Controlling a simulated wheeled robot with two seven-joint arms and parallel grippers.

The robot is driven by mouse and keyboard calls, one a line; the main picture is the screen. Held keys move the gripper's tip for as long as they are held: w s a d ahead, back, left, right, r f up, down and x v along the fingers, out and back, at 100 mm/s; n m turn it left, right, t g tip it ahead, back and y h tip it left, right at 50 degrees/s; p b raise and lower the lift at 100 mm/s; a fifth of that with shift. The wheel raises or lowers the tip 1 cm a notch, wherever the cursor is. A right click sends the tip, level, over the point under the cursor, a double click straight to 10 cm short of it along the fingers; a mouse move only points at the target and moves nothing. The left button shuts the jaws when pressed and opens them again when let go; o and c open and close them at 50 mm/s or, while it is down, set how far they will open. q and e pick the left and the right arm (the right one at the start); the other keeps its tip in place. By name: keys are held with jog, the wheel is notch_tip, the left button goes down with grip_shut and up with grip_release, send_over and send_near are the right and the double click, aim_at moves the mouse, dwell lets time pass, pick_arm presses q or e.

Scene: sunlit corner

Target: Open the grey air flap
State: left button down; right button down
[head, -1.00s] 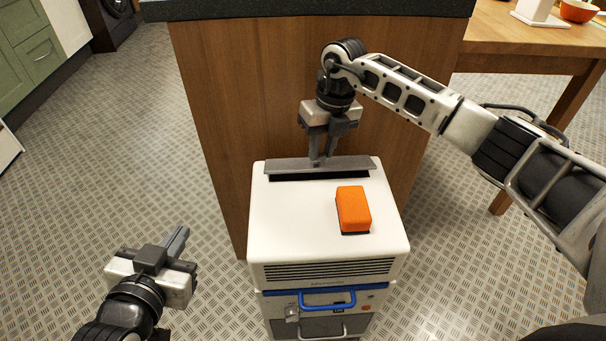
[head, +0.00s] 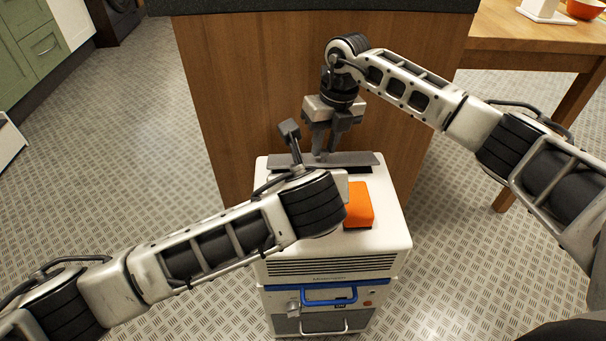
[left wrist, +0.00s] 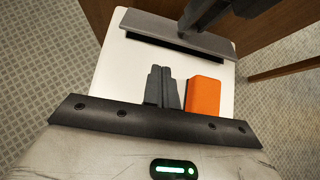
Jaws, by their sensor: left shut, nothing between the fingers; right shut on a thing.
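The grey air flap (head: 355,159) is a long strip along the back of the white machine's top (head: 385,235). A dark slot shows under its front edge; it stands partly raised. My right gripper (head: 322,155) is shut on the flap from above, near its middle. In the left wrist view the flap (left wrist: 165,30) spans the far edge of the top, with the right gripper's fingers over it. My left gripper (left wrist: 163,88) is shut and empty above the white top, beside the orange block; in the head view my left arm hides its fingers.
An orange block (head: 358,205) lies on the machine's top, right of my left wrist. A blue handle (head: 322,297) is on the machine's front. A wooden counter (head: 245,100) stands close behind. A wooden table (head: 535,50) is at the right; floor is free at the left.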

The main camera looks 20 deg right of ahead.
pick_arm(q)
jog(key=shift+w+f, duration=0.15)
jog(key=shift+w, duration=0.05)
jog(key=x, duration=0.9)
jog(key=shift+w+f, duration=0.15)
jog(key=shift+w, duration=0.05)
pick_arm(e)
jog(key=shift+d, duration=0.1)
pick_arm(q)
jog(key=shift+w+d+r, duration=0.1)
jog(key=shift+w+r, duration=0.05)
jog(key=shift+r, duration=0.25)
jog(key=shift+w+d+r, duration=0.1)
jog(key=shift+w+r, duration=0.1)
jog(key=shift+r, duration=0.25)
pick_arm(e)
jog(key=shift+f, duration=0.1)
jog(key=c, duration=1.2)
grip_release()
jog(key=shift+c, duration=0.2)
pick_arm(q)
jog(key=shift+s+f, duration=0.1)
jog(key=shift+f, duration=0.05)
